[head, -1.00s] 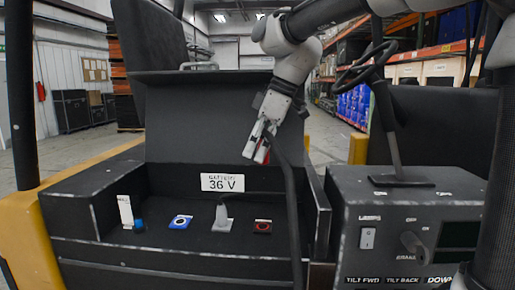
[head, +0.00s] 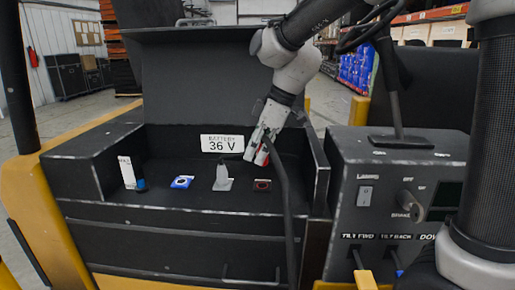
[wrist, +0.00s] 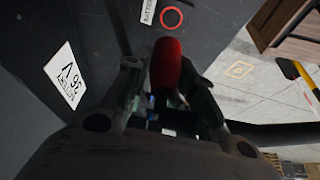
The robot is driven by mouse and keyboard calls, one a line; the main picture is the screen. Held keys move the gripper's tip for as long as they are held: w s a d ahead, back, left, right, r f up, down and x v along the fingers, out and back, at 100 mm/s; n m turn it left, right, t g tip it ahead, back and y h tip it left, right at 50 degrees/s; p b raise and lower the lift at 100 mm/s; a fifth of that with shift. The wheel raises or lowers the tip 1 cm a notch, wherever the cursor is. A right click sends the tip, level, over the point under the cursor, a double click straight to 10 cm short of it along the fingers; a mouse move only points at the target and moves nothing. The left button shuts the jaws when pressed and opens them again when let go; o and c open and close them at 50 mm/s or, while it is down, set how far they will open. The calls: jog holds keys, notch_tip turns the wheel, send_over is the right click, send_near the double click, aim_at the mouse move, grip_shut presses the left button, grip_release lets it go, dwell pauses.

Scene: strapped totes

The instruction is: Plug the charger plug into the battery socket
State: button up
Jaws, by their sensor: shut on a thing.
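My gripper (head: 260,148) is shut on the red charger plug (head: 263,156), and a black cable runs down from it past the compartment's front. The red plug (wrist: 166,68) fills the middle of the wrist view, between my fingers. The red-ringed socket (head: 262,185) lies on the compartment floor, below my gripper and apart from the plug. Its red ring shows in the wrist view (wrist: 171,17), beyond the plug's tip. A blue socket (head: 181,182) is farther left.
The "BATTERY 36 V" label (head: 222,143) is on the compartment's back wall. A white upright piece with a blue part (head: 127,173) stands at the left end. The raised dark lid (head: 215,75) is behind. The control console (head: 395,190) borders the right side.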

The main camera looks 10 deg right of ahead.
jog(key=shift+f, duration=2.7)
jog(key=shift+f, duration=0.6)
jog(key=o, duration=1.1)
jog(key=shift+r, duration=0.15)
jog(key=v, duration=1.1)
jog(key=shift+s+d+r, duration=0.1)
jog(key=shift+r, duration=0.25)
